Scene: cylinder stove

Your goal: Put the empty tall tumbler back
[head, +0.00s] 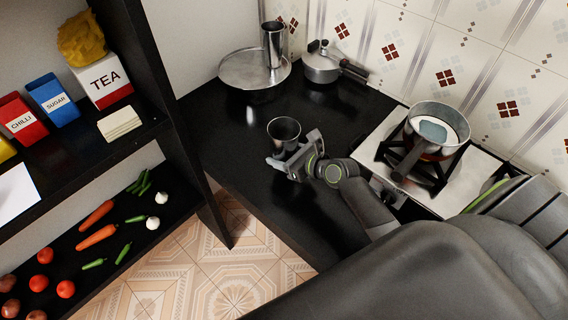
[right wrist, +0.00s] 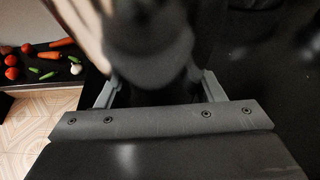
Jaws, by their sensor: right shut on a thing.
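A tall metal tumbler (head: 284,129) is held in my right gripper (head: 290,155) over the black counter, mouth up and roughly upright. Its inside looks dark, with no contents visible. In the right wrist view the tumbler (right wrist: 150,45) is a blurred dark shape between the two jaws (right wrist: 155,90). I cannot tell whether its base touches the counter. A second metal tumbler (head: 273,46) stands upright on a round steel tray (head: 240,72) at the back left of the counter. My left gripper is in neither view.
A lidded pot (head: 321,66) stands right of the tray. A saucepan (head: 438,122) with pale liquid and a bluish piece sits on the stove (head: 473,178). A dark shelf (head: 150,90) with boxes and vegetables borders the left. The counter (head: 235,135) between gripper and tray is clear.

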